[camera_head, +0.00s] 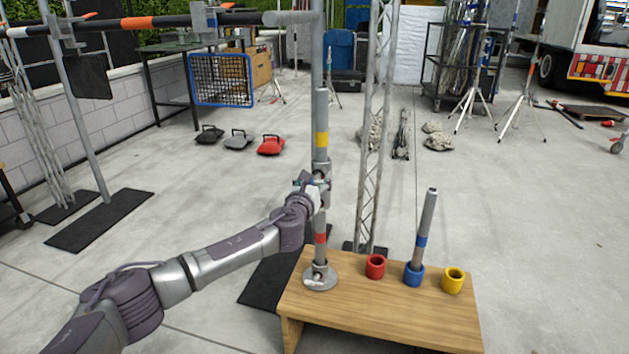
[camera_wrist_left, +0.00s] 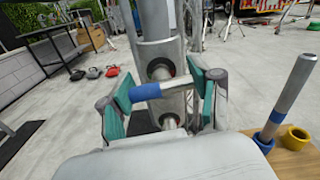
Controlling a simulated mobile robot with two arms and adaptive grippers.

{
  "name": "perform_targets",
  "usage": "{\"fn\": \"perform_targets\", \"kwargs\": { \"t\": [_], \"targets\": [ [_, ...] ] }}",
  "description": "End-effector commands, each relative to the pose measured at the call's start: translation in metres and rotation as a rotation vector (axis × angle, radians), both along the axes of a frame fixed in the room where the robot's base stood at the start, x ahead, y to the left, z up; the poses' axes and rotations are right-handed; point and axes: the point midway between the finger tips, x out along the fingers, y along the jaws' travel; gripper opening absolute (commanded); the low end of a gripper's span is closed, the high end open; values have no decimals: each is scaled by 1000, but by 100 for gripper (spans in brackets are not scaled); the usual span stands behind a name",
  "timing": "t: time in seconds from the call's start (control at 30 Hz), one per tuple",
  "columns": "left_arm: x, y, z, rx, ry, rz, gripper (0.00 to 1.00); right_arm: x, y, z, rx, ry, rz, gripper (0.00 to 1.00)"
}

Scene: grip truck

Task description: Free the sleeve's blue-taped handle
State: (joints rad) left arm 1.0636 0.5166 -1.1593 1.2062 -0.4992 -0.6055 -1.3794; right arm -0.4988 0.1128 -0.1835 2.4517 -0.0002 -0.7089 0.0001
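A grey upright post (camera_head: 320,110) with a yellow band and a red band rises from a round base on a wooden bench (camera_head: 350,317). In the left wrist view its metal sleeve (camera_wrist_left: 158,55) has two round sockets, one above the other. A short silver handle with blue tape (camera_wrist_left: 148,91) crosses in front of the sleeve, its taped end to the left. My left gripper (camera_head: 318,187) is at the post's mid-height. In the left wrist view its teal-padded fingers (camera_wrist_left: 164,92) stand wide apart on either side of the handle. Contact with the handle is unclear. My right gripper is not in view.
The bench also bears a red cup (camera_head: 375,266), a blue cup (camera_head: 414,274) with a blue-banded rod (camera_head: 426,220) upright in it, and a yellow cup (camera_head: 452,281). A lattice truss (camera_head: 372,150) stands just behind the post. The floor to the right is mostly clear.

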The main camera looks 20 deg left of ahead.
Motion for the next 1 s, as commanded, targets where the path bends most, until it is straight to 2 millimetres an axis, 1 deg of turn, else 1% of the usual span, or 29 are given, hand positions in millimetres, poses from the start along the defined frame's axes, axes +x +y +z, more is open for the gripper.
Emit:
{"fn": "perform_targets", "kwargs": {
  "t": [0.03,0.17,0.2,0.37,0.57,0.77,1.0],
  "targets": [
    [0,0,0,0,0,0,49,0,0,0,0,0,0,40],
    [0,0,0,0,0,0,28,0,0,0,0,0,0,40],
    [0,0,0,0,0,0,26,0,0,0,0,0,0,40],
    [0,0,-1,-12,1,0,26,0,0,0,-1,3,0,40],
    [0,1,-1,-80,1,1,26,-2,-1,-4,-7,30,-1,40],
    [-1,1,-1,-221,3,1,26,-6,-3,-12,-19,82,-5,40],
    [-1,2,-2,-445,2,1,26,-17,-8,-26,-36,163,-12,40]
  ]
}}
